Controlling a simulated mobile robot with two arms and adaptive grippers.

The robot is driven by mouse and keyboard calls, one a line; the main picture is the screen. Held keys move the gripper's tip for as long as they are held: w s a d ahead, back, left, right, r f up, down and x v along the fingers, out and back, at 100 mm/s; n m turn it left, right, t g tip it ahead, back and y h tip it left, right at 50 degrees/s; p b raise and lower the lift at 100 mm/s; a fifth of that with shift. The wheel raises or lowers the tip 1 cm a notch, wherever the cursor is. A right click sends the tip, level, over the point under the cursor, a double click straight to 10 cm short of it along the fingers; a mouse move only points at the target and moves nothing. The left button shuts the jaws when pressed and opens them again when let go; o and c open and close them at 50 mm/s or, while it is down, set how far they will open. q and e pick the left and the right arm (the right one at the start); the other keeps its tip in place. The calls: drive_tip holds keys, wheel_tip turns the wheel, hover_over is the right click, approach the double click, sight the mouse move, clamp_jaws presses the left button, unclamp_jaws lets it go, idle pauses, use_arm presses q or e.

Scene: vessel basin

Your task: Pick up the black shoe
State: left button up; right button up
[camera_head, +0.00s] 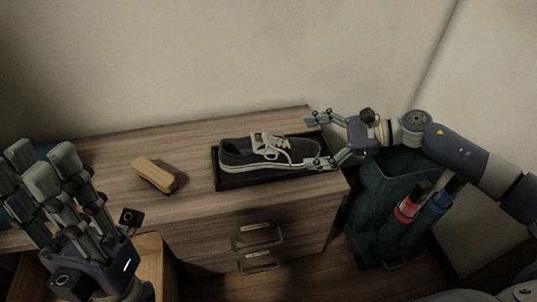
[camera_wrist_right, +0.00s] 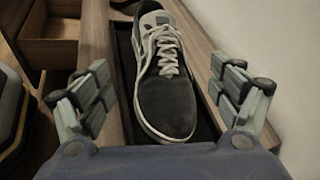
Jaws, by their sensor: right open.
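The black shoe (camera_head: 262,152) has white laces and a white sole. It rests in a dark shallow tray (camera_head: 229,184) on top of a wooden dresser. My right gripper (camera_head: 319,141) is open at the right end of the shoe, with its fingers on either side of that end. In the right wrist view the shoe (camera_wrist_right: 167,90) lies between the two spread fingers of the right gripper (camera_wrist_right: 163,100), with gaps on both sides. My left gripper (camera_head: 45,185) is at the lower left, away from the shoe, with its fingers spread and empty.
A wooden brush or block (camera_head: 154,174) lies on the dresser top (camera_head: 195,150) left of the tray. A dark green bin (camera_head: 376,195) with red and blue items stands right of the dresser. Drawer handles (camera_head: 258,238) stick out in front. The wall is close behind.

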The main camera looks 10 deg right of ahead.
sight(281, 145)
drive_tip(key=x, duration=0.4)
drive_tip(key=shift+w+a, duration=0.1)
drive_tip(key=shift+a, duration=0.05)
drive_tip(key=b+x, duration=0.2)
drive_tip(key=x, duration=0.3)
drive_tip(key=shift+w+r, duration=0.1)
drive_tip(key=shift+c, duration=0.2)
drive_tip(key=c, duration=1.4)
